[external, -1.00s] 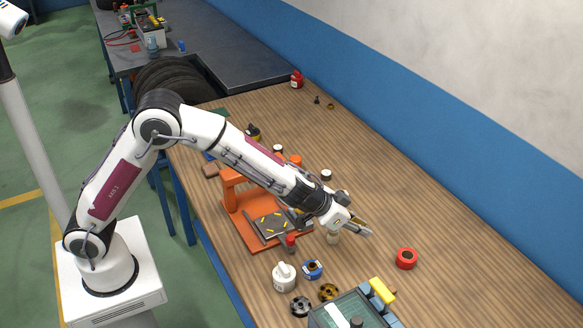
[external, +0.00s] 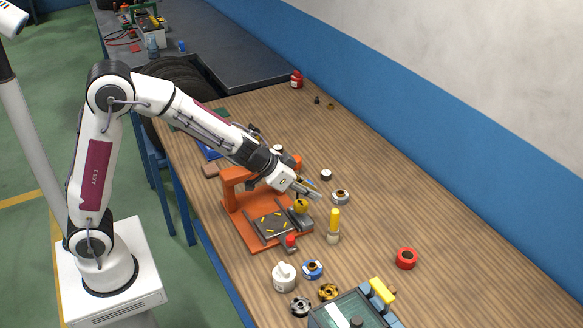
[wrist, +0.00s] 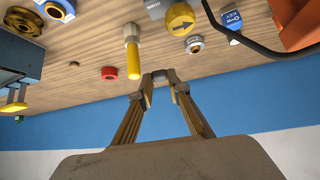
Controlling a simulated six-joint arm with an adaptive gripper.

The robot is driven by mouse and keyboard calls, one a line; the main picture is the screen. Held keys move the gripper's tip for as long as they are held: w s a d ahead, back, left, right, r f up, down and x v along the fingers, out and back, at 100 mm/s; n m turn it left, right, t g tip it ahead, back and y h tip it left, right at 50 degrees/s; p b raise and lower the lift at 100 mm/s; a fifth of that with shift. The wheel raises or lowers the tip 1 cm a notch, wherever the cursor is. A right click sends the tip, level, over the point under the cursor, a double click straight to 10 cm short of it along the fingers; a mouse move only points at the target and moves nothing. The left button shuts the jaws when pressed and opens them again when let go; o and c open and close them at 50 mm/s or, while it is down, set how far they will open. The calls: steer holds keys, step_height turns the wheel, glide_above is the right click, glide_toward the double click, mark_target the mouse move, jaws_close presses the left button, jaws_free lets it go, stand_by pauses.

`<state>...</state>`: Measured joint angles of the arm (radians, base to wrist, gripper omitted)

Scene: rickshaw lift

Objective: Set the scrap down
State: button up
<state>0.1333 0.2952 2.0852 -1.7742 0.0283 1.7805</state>
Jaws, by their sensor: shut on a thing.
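My gripper (external: 314,193) is in the air over the bench, behind and right of the orange press (external: 232,188). In the wrist view my gripper (wrist: 163,88) has its fingers closed in on a small grey piece (wrist: 162,75) at their tips. I take this piece to be the scrap; its full shape is hidden. In the external view it is too small to make out. A round yellow knob with a dark arrow (wrist: 180,18) is close below; in the external view the yellow knob (external: 300,206) is by the press.
A yellow-handled tool (external: 334,221) stands upright right of the press. A grey ring (external: 340,197) and a red roll (external: 406,258) lie on the wooden bench (external: 450,265). A white bottle (external: 284,276) and a glass-topped box (external: 350,310) are nearer. The bench's right side is mostly clear.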

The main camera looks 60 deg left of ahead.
steer(key=shift+s+a+m+h, duration=0.5)
steer(key=shift+s+a+m, duration=0.3)
steer(key=shift+s+a, duration=3.55)
steer(key=w+d+f+m+h, duration=0.1)
steer(key=w+d+m, duration=0.1)
steer(key=w, duration=0.6)
steer(key=w+d+f+m+g+h, duration=0.1)
steer(key=w+d, duration=0.3)
steer(key=w, duration=0.4)
steer(key=w+d+f+m+g+h, duration=0.1)
steer(key=w+d+f+m, duration=0.1)
steer(key=w, duration=0.6)
steer(key=shift+d+m+h, duration=0.3)
steer(key=shift+d+h, duration=0.1)
steer(key=shift+w, duration=0.1)
steer(key=shift+f, duration=3.1)
